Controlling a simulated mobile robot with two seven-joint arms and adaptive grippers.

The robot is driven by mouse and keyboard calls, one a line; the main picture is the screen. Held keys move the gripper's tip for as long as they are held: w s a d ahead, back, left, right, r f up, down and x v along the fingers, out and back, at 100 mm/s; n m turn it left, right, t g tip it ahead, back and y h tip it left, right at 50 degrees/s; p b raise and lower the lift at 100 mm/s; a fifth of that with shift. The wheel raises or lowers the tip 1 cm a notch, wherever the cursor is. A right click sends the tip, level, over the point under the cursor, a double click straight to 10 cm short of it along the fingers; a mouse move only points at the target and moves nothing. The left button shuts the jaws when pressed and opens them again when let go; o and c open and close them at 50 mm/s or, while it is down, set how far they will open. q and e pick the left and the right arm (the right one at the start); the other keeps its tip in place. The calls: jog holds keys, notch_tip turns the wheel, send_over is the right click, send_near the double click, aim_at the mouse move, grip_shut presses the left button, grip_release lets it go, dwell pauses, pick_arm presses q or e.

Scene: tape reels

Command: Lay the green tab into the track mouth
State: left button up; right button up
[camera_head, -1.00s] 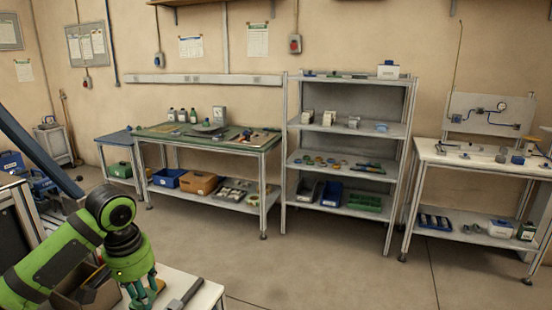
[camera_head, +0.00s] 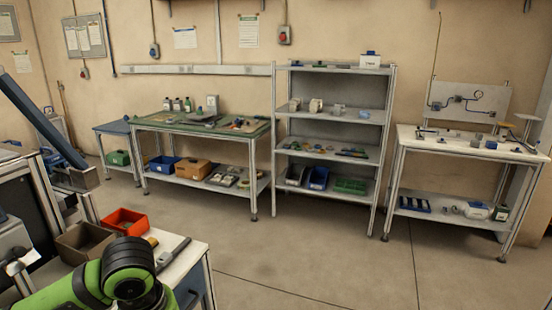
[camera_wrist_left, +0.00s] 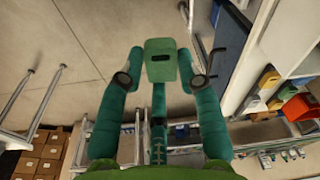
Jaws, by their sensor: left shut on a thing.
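In the left wrist view, my left gripper (camera_wrist_left: 160,66) has its teal fingers closed around a flat green piece with a dark slot, which looks like the green tab (camera_wrist_left: 160,72). The piece sits between the fingertips, clear of any surface, with floor behind it. In the head view only my green and black left arm shows at the bottom left; the fingers and the tab are hidden there. My right gripper is not in view. I cannot make out the track mouth in either view.
Near my left arm, a white-topped bench (camera_head: 193,262) carries a red bin (camera_head: 125,222), a brown box (camera_head: 85,241) and a grey bar (camera_head: 174,253). Farther off stand a green-topped bench (camera_head: 165,121), grey shelves (camera_head: 330,116) and a white table (camera_head: 470,146). Floor between is clear.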

pick_arm(q)
jog(key=s, duration=0.1)
jog(key=s+d, duration=0.1)
jog(key=shift+s+d+f, duration=0.1)
jog(key=shift+s+f, duration=0.1)
jog(key=shift+s, duration=0.2)
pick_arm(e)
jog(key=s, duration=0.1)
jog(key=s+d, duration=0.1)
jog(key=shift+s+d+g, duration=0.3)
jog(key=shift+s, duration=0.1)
pick_arm(q)
jog(key=shift+s+d, duration=0.1)
jog(key=shift+s, duration=0.05)
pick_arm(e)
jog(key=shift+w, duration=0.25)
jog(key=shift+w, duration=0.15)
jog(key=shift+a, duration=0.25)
